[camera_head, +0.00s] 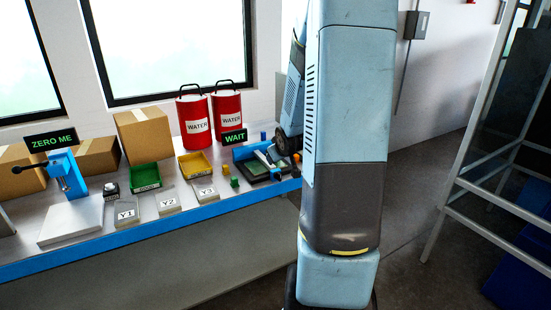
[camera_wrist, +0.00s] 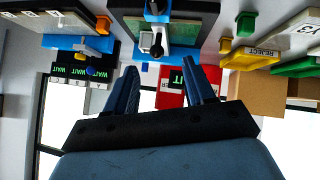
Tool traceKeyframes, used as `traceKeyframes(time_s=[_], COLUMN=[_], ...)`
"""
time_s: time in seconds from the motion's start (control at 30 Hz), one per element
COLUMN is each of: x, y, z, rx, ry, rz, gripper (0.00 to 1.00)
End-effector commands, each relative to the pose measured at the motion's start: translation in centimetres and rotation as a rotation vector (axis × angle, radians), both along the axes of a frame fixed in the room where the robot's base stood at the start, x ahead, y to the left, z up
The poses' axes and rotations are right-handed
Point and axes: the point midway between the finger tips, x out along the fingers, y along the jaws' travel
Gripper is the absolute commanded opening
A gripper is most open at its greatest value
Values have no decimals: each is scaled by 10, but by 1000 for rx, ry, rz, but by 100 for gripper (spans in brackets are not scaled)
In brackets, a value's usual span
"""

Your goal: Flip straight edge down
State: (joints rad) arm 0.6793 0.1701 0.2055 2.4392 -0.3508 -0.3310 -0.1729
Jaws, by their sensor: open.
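The blue-framed station (camera_head: 240,153) with a dark green plate stands at the right end of the bench, beside the WAIT sign (camera_head: 234,137). A thin pale bar (camera_head: 262,158) leans over its plate in the head view; I cannot tell for certain that it is the straight edge. The wrist view is upside down and shows the station's frame (camera_wrist: 187,30) at the top, with a small dark lever-like part (camera_wrist: 155,47) near my fingers. My gripper (camera_wrist: 161,66) is open, with nothing between its blue fingers. In the head view my arm hides most of it.
A yellow REJECT bin (camera_head: 196,165), a green bin (camera_head: 145,177) and pads including Y3 (camera_head: 206,193) lie left of the station. Two red WATER cans (camera_head: 227,110) stand behind. Small green and orange blocks are close by. A metal frame (camera_head: 480,190) stands right.

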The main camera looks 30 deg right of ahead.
Motion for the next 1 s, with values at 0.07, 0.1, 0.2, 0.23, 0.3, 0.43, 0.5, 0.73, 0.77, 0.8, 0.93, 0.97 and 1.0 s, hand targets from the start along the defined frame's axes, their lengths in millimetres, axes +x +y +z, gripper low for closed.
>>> traceKeyframes(time_s=[0.07,0.1,0.2,0.23,0.3,0.43,0.5,0.73,0.77,0.8,0.93,0.97,1.0], x=[-6,-8,-13,-14,-16,-17,-17,-17,-16,-16,-17,-17,-17], y=[2,2,4,5,6,6,6,7,7,7,7,8,10], z=[6,9,12,13,14,15,15,15,15,15,16,17,19], rx=[-1,-2,-1,0,0,0,0,0,0,0,0,-1,-3], ry=[-2,-3,-1,-1,0,0,0,1,1,1,1,3,5], rz=[0,1,1,2,1,1,1,3,3,3,3,2,2], gripper=[54,54,54,54,54,54,54,54,54,54,54,54,54])
